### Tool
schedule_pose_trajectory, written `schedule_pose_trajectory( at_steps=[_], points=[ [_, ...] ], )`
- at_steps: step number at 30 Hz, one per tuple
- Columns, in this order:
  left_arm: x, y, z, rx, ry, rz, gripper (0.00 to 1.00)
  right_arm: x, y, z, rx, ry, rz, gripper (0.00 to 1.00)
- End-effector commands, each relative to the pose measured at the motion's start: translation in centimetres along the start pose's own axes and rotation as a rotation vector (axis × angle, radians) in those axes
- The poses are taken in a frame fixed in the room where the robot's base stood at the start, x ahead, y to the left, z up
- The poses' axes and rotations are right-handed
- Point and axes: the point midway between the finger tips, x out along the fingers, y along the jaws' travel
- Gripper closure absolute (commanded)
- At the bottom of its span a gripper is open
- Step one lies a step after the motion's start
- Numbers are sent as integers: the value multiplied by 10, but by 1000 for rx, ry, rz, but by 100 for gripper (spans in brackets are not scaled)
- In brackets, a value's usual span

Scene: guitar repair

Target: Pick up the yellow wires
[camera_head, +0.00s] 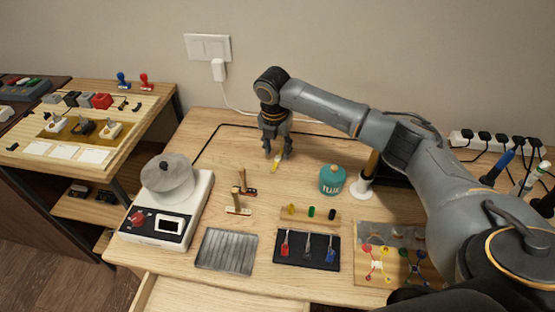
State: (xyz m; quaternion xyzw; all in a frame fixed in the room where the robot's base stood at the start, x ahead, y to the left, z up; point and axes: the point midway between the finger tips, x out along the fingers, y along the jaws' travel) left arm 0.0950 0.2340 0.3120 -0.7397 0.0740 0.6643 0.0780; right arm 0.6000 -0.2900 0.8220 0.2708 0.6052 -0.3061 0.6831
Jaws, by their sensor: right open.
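My right gripper (277,153) points down over the back middle of the table and is open. A small yellow piece (275,165) lies on the table just below its fingertips. It is too small to tell what it is, or whether the gripper touches it. My left gripper is out of view.
A teal glue pot (332,180) stands right of my gripper. A white device with a round pot (168,177) is at left. A grey ribbed tray (228,250) and a black mat (282,262) with small tools lie in front. A black cable (218,126) runs behind.

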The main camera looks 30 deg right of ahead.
Motion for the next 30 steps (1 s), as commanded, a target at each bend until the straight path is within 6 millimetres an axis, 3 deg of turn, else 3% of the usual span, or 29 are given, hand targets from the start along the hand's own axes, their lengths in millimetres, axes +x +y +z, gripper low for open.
schedule_pose_trajectory(
  at_steps=[6,14,20,30],
  points=[
    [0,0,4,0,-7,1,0,26,0,-2,1,0,0,58],
    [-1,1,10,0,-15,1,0,28,1,-2,0,-1,1,58],
    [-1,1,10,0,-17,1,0,28,1,-2,0,-1,1,99],
    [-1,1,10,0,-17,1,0,28,1,-1,0,-1,1,100]
  ],
)
